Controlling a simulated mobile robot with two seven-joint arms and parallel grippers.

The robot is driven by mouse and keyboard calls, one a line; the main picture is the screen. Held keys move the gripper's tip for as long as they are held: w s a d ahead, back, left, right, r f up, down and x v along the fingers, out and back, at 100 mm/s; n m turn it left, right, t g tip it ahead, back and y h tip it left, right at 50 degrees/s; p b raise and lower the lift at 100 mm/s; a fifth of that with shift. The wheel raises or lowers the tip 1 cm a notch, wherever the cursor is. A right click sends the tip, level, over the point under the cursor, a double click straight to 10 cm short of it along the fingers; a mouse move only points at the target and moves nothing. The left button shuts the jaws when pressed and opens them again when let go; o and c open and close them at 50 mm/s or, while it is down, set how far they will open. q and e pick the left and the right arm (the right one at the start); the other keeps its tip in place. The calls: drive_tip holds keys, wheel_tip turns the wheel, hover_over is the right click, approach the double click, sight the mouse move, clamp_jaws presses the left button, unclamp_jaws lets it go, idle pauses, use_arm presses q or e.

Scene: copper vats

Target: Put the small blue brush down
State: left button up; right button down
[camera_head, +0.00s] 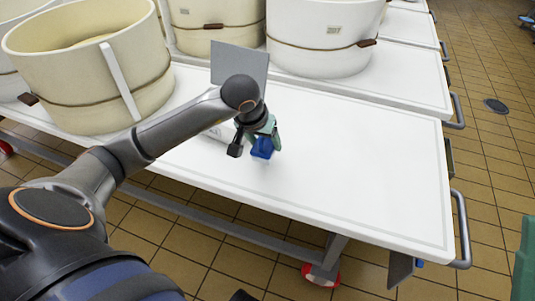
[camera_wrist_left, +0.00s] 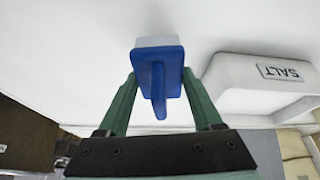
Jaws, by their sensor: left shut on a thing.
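The small blue brush (camera_head: 262,147) is held in my left gripper (camera_head: 258,140), over the white table (camera_head: 360,160). In the left wrist view the brush (camera_wrist_left: 157,68) shows a blue block with a handle and pale bristles, between the two green fingers of the gripper (camera_wrist_left: 157,85). The bristles face the white surface. I cannot tell whether they touch it. My right gripper is not in view.
A white container labelled SALT (camera_wrist_left: 270,82) stands close beside the brush. A large cream vat (camera_head: 95,75) and a white vat (camera_head: 322,35) stand behind. The table to the right is clear. A metal rail (camera_head: 462,225) runs at its right end.

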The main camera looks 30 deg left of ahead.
sight(268, 152)
use_arm(q)
drive_tip(key=shift+w+d+f, duration=0.25)
drive_tip(key=shift+d+f, duration=0.1)
drive_tip(key=shift+f, duration=0.1)
wheel_tip(268, 152, down, 3)
drive_tip(key=shift+f+b, duration=0.1)
drive_tip(key=shift+b, duration=0.85)
drive_tip(key=shift+a, duration=0.1)
drive_tip(key=o, duration=1.2)
